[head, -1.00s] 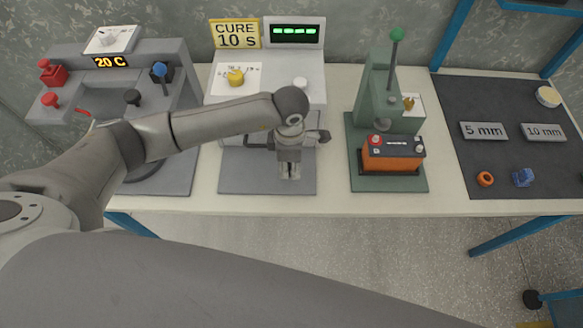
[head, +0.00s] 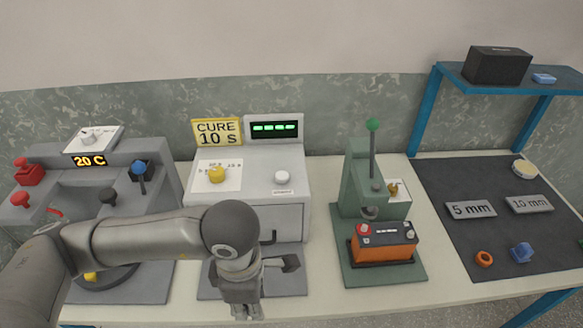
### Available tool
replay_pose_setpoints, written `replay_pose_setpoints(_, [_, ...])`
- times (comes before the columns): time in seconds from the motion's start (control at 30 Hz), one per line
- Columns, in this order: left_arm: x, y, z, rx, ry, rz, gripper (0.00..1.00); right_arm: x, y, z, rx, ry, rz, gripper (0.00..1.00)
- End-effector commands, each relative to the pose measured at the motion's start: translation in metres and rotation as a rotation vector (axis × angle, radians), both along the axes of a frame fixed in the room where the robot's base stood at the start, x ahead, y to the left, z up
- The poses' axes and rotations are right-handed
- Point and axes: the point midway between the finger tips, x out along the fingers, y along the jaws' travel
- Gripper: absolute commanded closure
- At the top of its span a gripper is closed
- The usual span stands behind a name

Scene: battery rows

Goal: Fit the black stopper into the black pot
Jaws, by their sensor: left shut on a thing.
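My left gripper (head: 247,312) points down at the front of the grey mat before the cure machine, at the bottom edge of the view. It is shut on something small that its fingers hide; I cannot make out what. I cannot clearly pick out the black stopper or the black pot. A dark round rim (head: 108,282) shows on the left machine's base, partly behind my left arm, with a bit of yellow beside it. My right gripper is not in view.
The cure machine (head: 290,205) stands behind my left gripper. A green press (head: 356,180) with an orange battery (head: 384,248) is to its right. A dark mat (head: 450,185) holds metal blocks, an orange ring (head: 484,258) and a blue part (head: 522,252). A black box (head: 497,66) sits on the shelf.

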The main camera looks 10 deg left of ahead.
Motion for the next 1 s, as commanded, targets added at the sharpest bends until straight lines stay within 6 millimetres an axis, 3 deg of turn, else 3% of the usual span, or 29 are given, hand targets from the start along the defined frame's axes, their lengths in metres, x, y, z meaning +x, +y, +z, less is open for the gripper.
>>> replay_pose_setpoints(0.17, [0.000,0.001,0.001,0.001,0.000,-0.016,0.93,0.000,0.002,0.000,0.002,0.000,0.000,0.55])
replay_pose_setpoints(0.37, [0.007,0.006,0.005,0.005,-0.001,-0.186,0.93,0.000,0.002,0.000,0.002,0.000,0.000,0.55])
replay_pose_setpoints(1.0, [0.038,0.035,0.031,0.011,0.008,-1.164,0.93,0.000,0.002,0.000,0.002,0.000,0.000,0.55])
